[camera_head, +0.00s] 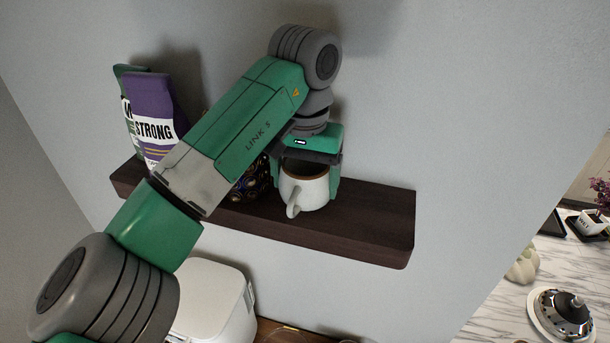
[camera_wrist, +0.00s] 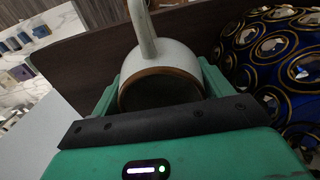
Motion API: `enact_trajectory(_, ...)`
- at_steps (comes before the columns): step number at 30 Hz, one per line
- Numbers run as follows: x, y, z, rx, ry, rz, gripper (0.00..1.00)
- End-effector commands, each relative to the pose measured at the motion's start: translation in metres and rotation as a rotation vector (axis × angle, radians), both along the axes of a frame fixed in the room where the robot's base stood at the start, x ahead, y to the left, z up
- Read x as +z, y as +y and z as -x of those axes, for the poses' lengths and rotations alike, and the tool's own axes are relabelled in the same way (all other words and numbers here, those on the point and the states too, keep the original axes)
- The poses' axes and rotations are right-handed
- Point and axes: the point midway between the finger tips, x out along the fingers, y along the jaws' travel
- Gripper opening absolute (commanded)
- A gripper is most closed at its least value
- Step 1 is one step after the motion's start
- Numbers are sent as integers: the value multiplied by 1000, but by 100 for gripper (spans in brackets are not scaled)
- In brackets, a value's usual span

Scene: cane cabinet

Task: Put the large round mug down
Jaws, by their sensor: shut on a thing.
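The large round mug (camera_head: 310,190) is white with a brown rim and upright, its handle towards the camera. It is at the dark wall shelf (camera_head: 375,220); whether its base touches the shelf I cannot tell. My gripper (camera_head: 307,180) comes down from above with its green fingers on both sides of the mug, shut on it. In the wrist view the mug (camera_wrist: 165,75) sits between the fingers of my gripper (camera_wrist: 160,90), its handle at the top of the picture. The mug's lower part is hidden there.
A dark patterned object with gold rings (camera_wrist: 275,60) stands close beside the mug, partly behind my arm in the head view. A purple bag (camera_head: 153,118) and a green-and-white bag (camera_head: 127,85) stand at the shelf's left. The shelf's right end is bare. A white appliance (camera_head: 215,300) is below.

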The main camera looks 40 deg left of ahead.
Motion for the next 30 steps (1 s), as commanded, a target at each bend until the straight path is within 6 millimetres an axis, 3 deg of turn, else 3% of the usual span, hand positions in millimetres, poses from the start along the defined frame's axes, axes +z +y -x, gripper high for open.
enact_trajectory(6,-4,0,0,0,0,0,46)
enact_trajectory(7,-4,0,0,0,1,0,82)
enact_trajectory(10,-4,0,0,0,0,0,100)
enact_trajectory(16,-3,0,0,0,0,0,100)
enact_trajectory(19,8,0,0,1,-2,-3,100)
enact_trajectory(30,97,0,0,2,-2,-3,100)
